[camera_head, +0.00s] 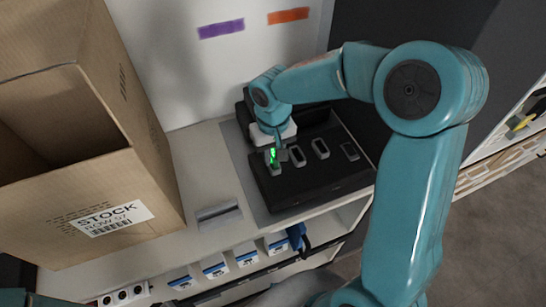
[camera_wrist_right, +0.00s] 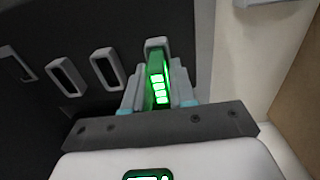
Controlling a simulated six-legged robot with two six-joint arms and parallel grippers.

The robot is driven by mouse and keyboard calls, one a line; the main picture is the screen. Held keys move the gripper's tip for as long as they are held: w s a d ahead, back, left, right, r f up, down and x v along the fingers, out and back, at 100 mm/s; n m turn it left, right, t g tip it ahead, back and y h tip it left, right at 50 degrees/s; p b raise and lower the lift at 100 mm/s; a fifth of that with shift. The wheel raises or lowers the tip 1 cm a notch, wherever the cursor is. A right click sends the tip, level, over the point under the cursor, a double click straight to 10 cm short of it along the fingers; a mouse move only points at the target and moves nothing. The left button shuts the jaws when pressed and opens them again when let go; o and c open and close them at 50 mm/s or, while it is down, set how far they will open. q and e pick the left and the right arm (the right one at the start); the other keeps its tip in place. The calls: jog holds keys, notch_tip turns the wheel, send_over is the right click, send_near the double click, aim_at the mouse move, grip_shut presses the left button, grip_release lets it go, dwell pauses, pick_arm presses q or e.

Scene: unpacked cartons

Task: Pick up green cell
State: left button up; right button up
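The green cell (camera_head: 272,156), lit with green bars, is at the left end of a black dock (camera_head: 325,184) with several grey-rimmed slots. My right gripper (camera_head: 277,150) reaches down over it. In the right wrist view the green cell (camera_wrist_right: 158,84) is between the two grey fingers of my right gripper (camera_wrist_right: 159,88), one on each side. The fingers look very close to its sides, but I cannot tell whether they press on it. The cell's lower part is hidden in this view. My left gripper is out of view.
The dock stands on a pale shelf (camera_head: 190,240), with a grey flat piece (camera_head: 218,215) left of it. A large open cardboard carton (camera_head: 150,185) fills the left side. Several blue-and-white boxes (camera_head: 215,265) sit below. The wall behind carries purple and orange marks.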

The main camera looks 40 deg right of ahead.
aim_at(273, 151)
grip_shut()
jog(key=shift+w, duration=0.1)
jog(key=shift+w+d+r, duration=0.1)
jog(key=shift+r, duration=0.2)
notch_tip(273, 151, up, 19)
jog(key=shift+r, duration=0.15)
